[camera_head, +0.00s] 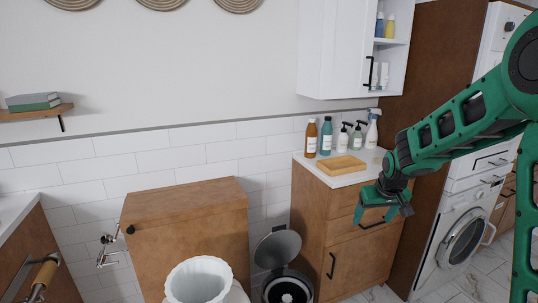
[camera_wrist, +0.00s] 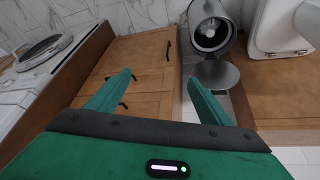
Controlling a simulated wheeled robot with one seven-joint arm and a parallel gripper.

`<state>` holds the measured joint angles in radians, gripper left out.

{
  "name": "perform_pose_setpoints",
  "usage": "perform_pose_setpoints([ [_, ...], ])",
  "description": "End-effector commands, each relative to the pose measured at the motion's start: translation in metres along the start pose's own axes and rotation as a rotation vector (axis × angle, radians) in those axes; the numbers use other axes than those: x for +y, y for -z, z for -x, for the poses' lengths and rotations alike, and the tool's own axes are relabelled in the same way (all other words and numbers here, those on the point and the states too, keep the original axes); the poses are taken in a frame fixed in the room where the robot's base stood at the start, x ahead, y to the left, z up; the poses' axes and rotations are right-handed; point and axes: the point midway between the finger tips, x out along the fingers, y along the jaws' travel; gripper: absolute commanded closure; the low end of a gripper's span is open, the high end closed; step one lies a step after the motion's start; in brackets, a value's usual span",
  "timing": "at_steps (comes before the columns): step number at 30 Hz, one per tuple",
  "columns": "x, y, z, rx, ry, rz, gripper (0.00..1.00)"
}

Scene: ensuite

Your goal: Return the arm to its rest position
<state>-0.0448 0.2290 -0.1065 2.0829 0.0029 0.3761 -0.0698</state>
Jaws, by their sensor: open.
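My green arm reaches in from the right in the head view, bent at its elbow. My gripper (camera_head: 377,214) hangs in front of the wooden cabinet (camera_head: 345,245), below its countertop. In the wrist view my gripper (camera_wrist: 165,88) shows two green fingers spread apart with nothing between them. Beyond the fingers are the cabinet's doors and handles (camera_wrist: 145,65).
Bottles (camera_head: 327,138) and a yellow tray (camera_head: 342,166) stand on the countertop. A white wall cabinet (camera_head: 345,50) hangs above. A washing machine (camera_head: 460,238) is at the right. An open bin (camera_head: 280,262) and a white toilet-like bowl (camera_head: 198,282) stand left of the cabinet.

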Motion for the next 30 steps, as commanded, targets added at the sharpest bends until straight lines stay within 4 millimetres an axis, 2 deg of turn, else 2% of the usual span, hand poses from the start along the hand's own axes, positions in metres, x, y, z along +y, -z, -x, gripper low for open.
perform_pose_setpoints([
  [1,0.017,-0.017,0.02,-0.02,-0.016,-0.033,0.27],
  [6,0.056,-0.081,0.072,-0.112,-0.054,-0.139,0.27],
  [12,0.085,-0.166,0.128,-0.219,-0.079,-0.27,0.27],
  [16,0.093,-0.224,0.16,-0.288,-0.084,-0.359,0.27],
  [21,0.091,-0.296,0.193,-0.37,-0.078,-0.467,0.27],
  [25,0.085,-0.335,0.208,-0.417,-0.069,-0.526,0.27],
  [30,0.079,-0.359,0.217,-0.448,-0.06,-0.561,0.27],
])
